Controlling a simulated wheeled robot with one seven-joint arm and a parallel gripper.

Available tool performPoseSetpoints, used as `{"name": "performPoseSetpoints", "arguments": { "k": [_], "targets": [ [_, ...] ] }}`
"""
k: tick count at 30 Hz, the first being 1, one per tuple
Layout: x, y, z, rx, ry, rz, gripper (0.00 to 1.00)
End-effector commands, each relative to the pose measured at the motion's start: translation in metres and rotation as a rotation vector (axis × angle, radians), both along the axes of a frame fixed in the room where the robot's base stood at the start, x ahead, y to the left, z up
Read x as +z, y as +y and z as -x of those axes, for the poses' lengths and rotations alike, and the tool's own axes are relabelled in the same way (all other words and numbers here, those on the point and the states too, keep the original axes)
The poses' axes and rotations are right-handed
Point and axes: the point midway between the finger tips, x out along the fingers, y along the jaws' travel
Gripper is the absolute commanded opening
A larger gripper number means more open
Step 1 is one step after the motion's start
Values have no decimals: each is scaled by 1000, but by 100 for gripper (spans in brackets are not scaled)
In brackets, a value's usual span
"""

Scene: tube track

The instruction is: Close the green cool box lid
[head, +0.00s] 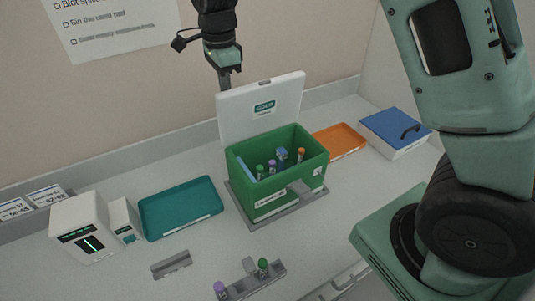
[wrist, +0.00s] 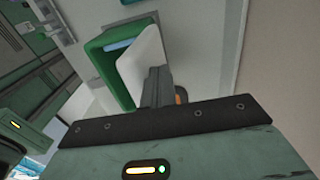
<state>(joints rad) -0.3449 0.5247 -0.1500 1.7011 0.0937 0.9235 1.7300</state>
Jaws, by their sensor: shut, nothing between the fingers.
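The green cool box (head: 278,190) stands on a grey base in the middle of the bench. Its white lid (head: 285,96) stands open, roughly upright at the box's back edge. Several capped tubes and a blue item show inside the box. My gripper (head: 226,82) is shut and empty, pointing down by the lid's top left corner, on its back side. In the wrist view the shut fingers (wrist: 157,84) overlap the white lid (wrist: 140,66), with the green box (wrist: 108,72) beyond. I cannot tell whether the fingers touch the lid.
A teal tray (head: 180,208) lies left of the box, near two white devices (head: 85,230). An orange tray (head: 340,140) and a blue-lidded white box (head: 394,131) are on the right. A grey rack (head: 250,281) with purple-capped and green-capped tubes lies in front. A wall stands behind the bench.

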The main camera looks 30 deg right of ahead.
Motion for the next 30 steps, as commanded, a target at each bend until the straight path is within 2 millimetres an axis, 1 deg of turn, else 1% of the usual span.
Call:
{"name": "performPoseSetpoints", "arguments": {
  "k": [4, 17, 30],
  "targets": [
    [3, 1, 9, 1, 0, 0, 0],
    [3, 0, 13, 1, 0, 0, 0],
    [-1, 1, 48, 2, 0, -1, 0]
  ]
}}
